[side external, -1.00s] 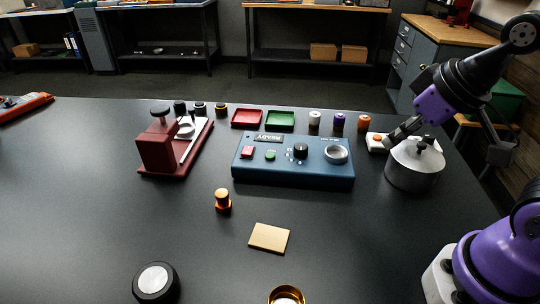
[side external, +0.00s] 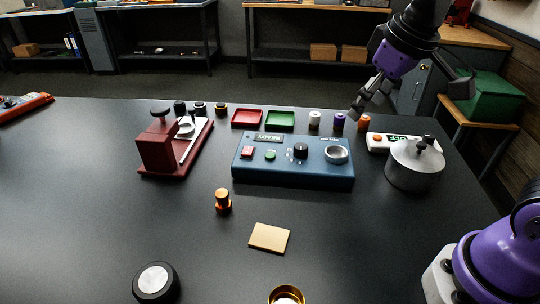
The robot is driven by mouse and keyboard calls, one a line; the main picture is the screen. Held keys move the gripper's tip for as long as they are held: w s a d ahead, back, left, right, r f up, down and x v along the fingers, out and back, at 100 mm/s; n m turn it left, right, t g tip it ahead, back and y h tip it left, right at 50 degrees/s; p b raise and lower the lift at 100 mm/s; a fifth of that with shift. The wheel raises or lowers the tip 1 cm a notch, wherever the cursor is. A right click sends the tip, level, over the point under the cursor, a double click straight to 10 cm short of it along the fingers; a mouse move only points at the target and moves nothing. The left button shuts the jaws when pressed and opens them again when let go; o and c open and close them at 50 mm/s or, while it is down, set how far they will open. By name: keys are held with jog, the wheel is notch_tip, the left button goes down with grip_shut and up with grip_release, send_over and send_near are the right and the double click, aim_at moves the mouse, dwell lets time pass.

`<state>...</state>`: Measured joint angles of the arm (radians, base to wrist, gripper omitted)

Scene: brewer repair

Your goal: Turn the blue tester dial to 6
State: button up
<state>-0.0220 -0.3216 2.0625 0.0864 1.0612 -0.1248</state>
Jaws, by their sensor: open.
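The blue tester (side external: 293,174) sits in the middle of the table, with a lit "READY" display at its upper left. Its black dial (side external: 301,150) stands on the top face, between a green button (side external: 270,156) and a silver round socket (side external: 337,154). The dial's number marks are too small to read. A red button (side external: 247,152) is at the tester's left. My gripper (side external: 362,102) is open and empty, in the air above and to the right of the tester, apart from it and pointing down and to the left.
A silver lidded pot (side external: 414,164) and a white switch box (side external: 380,142) stand right of the tester. Red (side external: 247,117) and green (side external: 281,119) trays and several small cylinders lie behind it. A dark red press (side external: 158,152) is at left. An orange-capped part (side external: 222,199) stands in front.

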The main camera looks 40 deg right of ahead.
jog(key=w+g, duration=0.2)
jog(key=w, duration=0.5)
jog(key=n+g, duration=0.1)
jog(key=g, duration=0.1)
send_near(301, 146)
notch_tip(301, 146, down, 9)
jog(key=shift+s+d+f, duration=0.1)
jog(key=shift+s+d, duration=0.05)
jog(key=shift+c, duration=0.5)
grip_shut()
